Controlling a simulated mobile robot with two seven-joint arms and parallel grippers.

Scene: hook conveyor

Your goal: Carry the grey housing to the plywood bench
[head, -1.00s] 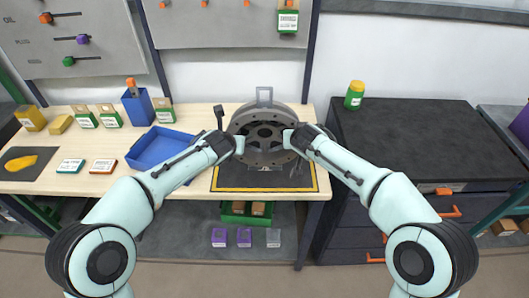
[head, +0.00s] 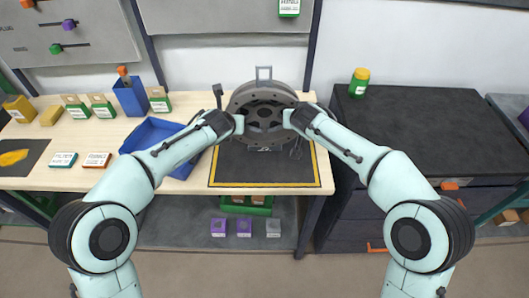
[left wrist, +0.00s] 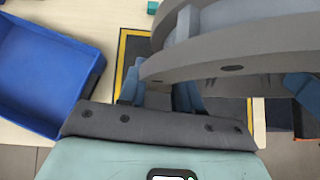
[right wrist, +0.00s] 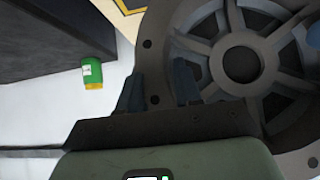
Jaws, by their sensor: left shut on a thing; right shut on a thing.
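The grey housing (head: 262,97) is a round, spoked part with a bracket on top. It is held between both grippers, over the back of the dark, yellow-edged mat (head: 250,177) on the plywood bench (head: 85,175). My left gripper (head: 238,124) is shut on its left side and my right gripper (head: 287,118) on its right side. The left wrist view shows the housing's rim (left wrist: 235,62) close up; the right wrist view shows its spoked face (right wrist: 240,62). I cannot tell whether its underside touches the mat.
A blue tray (head: 150,133) lies left of the mat, close to my left forearm. A blue bin (head: 130,97) and several small boxes stand farther left. A dark cabinet (head: 430,125) with a green, yellow-lidded jar (head: 359,83) is at right. The mat's front is clear.

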